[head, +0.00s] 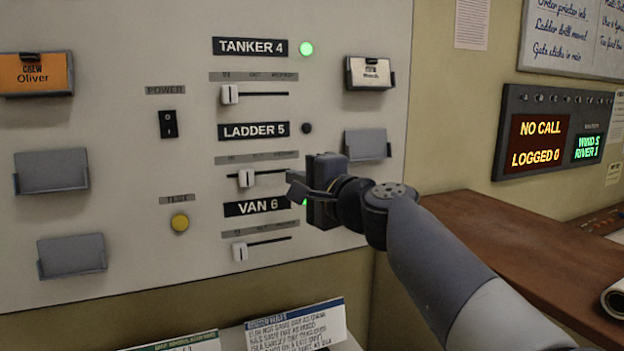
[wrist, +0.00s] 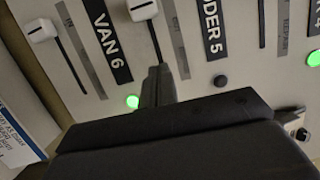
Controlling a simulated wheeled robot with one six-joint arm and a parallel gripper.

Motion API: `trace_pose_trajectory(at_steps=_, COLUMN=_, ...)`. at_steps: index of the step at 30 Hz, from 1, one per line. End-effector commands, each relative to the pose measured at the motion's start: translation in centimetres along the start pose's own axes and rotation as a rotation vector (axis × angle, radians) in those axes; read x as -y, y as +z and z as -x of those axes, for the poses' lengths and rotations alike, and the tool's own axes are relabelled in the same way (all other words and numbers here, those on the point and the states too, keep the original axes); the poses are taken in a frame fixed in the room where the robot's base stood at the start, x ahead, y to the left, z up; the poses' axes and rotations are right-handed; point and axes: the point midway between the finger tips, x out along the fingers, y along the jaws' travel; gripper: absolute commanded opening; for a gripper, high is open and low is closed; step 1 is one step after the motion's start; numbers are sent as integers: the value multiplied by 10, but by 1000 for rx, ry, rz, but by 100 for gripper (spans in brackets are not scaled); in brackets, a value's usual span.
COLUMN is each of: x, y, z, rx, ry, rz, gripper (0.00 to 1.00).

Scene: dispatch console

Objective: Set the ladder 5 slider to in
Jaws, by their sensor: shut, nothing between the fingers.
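The ladder 5 slider has a white knob (head: 246,178) on a dark horizontal slot, under the LADDER 5 label (head: 254,131). The knob sits a little right of the slot's left end, and the small position labels above it are hard to read. The ladder 5 lamp (head: 307,128) is dark. My gripper (head: 297,184) is shut and empty, in front of the panel to the right of the knob, over the slot's right end. In the wrist view the shut fingers (wrist: 157,84) point toward the panel, and the ladder 5 knob (wrist: 143,9) shows at the top edge, apart from them.
The tanker 4 knob (head: 229,94) above and van 6 knob (head: 240,251) below are at the left of their slots. The tanker lamp (head: 307,48) is green. A black power switch (head: 168,124), yellow button (head: 180,222) and card holders (head: 367,145) surround them.

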Motion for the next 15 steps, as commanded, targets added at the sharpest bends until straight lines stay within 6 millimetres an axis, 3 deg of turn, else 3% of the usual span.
trace_pose_trajectory(at_steps=4, x=1, y=1, z=-28, rx=2, ry=2, rz=-2, gripper=0)
trace_pose_trajectory(at_steps=9, x=1, y=26, z=-31, rx=4, ry=1, rz=0, gripper=0)
trace_pose_trajectory(at_steps=15, x=0, y=38, z=-33, rx=1, ry=0, rz=0, gripper=0)
